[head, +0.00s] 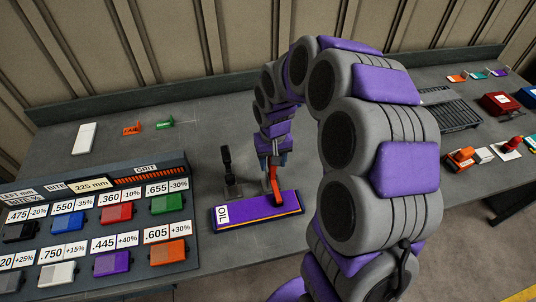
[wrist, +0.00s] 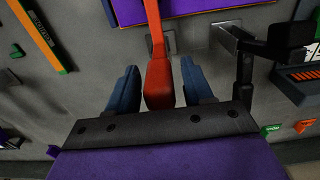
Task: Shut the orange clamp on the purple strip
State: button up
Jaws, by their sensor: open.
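The purple strip (head: 262,213) lies flat on the bench, with an orange line along it and a white OIL label at its left end. Its edge also shows at the top of the wrist view (wrist: 205,7). The orange clamp (head: 274,187) stands at the strip's back edge, with its narrow end reaching over the strip. In the wrist view its thick red-orange handle (wrist: 160,82) lies between the two blue fingers of my gripper (wrist: 158,80). The fingers are open, with a gap on each side. I cannot tell whether the clamp presses on the strip.
A black clamp (head: 229,172) with an upright handle stands just left of the orange one. A panel of labelled coloured blocks (head: 95,222) fills the front left. Orange (head: 132,129) and green (head: 165,123) tags lie behind. A roller rack (head: 450,108) is at the right.

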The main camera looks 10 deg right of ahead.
jog(key=shift+r+p, duration=1.7)
jog(key=shift+r, duration=1.85)
jog(key=s+r+g, duration=0.1)
jog(key=s+r, duration=0.2)
jog(key=s, duration=1.2)
jog(key=s+r, duration=0.4)
jog(key=s, duration=1.2)
jog(key=shift+r+g, duration=0.15)
jog(key=shift+g, duration=0.25)
